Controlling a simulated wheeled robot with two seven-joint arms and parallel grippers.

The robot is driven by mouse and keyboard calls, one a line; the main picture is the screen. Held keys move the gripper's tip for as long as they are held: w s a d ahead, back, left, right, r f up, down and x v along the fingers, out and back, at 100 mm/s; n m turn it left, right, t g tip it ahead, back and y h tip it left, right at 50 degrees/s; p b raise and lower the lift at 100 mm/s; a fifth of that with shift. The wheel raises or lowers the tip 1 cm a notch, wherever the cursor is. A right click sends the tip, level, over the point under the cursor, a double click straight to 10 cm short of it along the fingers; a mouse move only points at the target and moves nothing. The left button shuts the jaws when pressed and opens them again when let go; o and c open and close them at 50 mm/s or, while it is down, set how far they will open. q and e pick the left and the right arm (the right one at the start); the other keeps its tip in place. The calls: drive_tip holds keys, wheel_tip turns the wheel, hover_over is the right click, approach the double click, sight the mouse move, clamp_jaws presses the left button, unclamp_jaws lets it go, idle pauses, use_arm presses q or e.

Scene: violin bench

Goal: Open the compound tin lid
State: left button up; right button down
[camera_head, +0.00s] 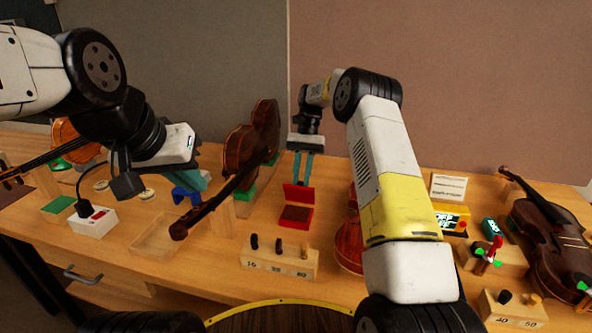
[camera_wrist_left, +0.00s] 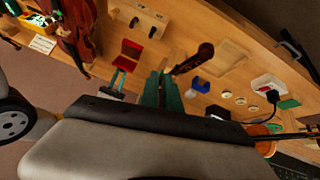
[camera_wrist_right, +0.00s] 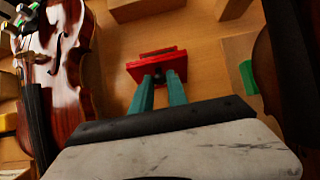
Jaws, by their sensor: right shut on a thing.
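The compound tin is red, with a brown block of compound (camera_head: 297,213) in its base (camera_head: 293,225). Its red lid (camera_head: 298,194) stands raised at the back edge of the base. My right gripper (camera_head: 303,180) reaches down from behind and is shut on the lid. In the right wrist view the teal fingertips (camera_wrist_right: 160,79) meet the red lid (camera_wrist_right: 157,67); the tin's inside is hidden there. The red tin also shows in the left wrist view (camera_wrist_left: 129,52). My left gripper (camera_head: 198,182) is away to the left, its fingers together and empty above the bench.
A dark violin (camera_head: 250,150) stands between the grippers, its neck crossing toward the front. A wooden block with pegs (camera_head: 277,264) stands in front of the tin. A reddish violin (camera_head: 349,240) lies right of the tin, partly behind my right arm. A clear tray (camera_head: 165,236) sits left.

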use_arm(q)
drive_tip(key=w+d+m, duration=0.2)
drive_tip(key=w+m, duration=0.1)
drive_tip(key=w+d+m, duration=0.2)
drive_tip(key=w+m, duration=0.1)
drive_tip(key=w+d+f+m+g, duration=0.1)
drive_tip(key=w+d+m, duration=0.1)
drive_tip(key=w, duration=0.1)
drive_tip(key=shift+w+m, duration=0.4)
clamp_jaws()
drive_tip(key=m+g+h, duration=0.2)
drive_tip(key=m, duration=0.8)
hover_over(300, 192)
drive_tip(key=shift+s+a+f, duration=0.1)
drive_tip(key=shift+a+f, duration=0.05)
drive_tip(key=shift+f, duration=2.45)
drive_tip(key=shift+w+a+f, duration=0.1)
drive_tip(key=shift+a+f, duration=0.05)
drive_tip(key=shift+f, duration=2.5)
drive_tip(key=shift+s+a+f, duration=0.1)
drive_tip(key=shift+a+f, duration=0.05)
drive_tip(key=shift+f, duration=2.45)
